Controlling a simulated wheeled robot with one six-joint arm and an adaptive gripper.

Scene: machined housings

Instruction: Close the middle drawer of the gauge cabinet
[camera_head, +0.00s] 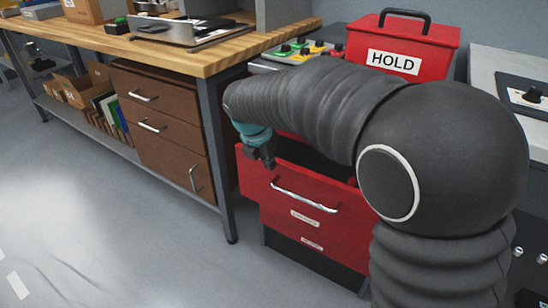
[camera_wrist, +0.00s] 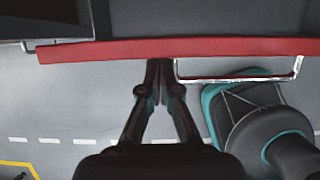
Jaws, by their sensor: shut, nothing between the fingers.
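The red gauge cabinet stands partly behind my arm in the head view. One of its drawers (camera_head: 262,188) is pulled out, with a silver bar handle (camera_head: 305,198) on its front and the dark inside showing behind. My arm hides much of the cabinet, so I cannot confirm which level this drawer is. My gripper (camera_head: 265,158) is shut and empty, pointing down at the left part of the drawer front. In the wrist view my fingertips (camera_wrist: 158,64) are at the outer edge of the red drawer front (camera_wrist: 100,50), left of the handle (camera_wrist: 235,78). Contact is unclear.
A red box marked HOLD (camera_head: 395,62) and a panel with coloured buttons (camera_head: 300,50) are behind my arm. A wooden workbench (camera_head: 180,50) with a brown drawer unit (camera_head: 150,130) stands to the left. The grey floor (camera_head: 120,235) in front is clear.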

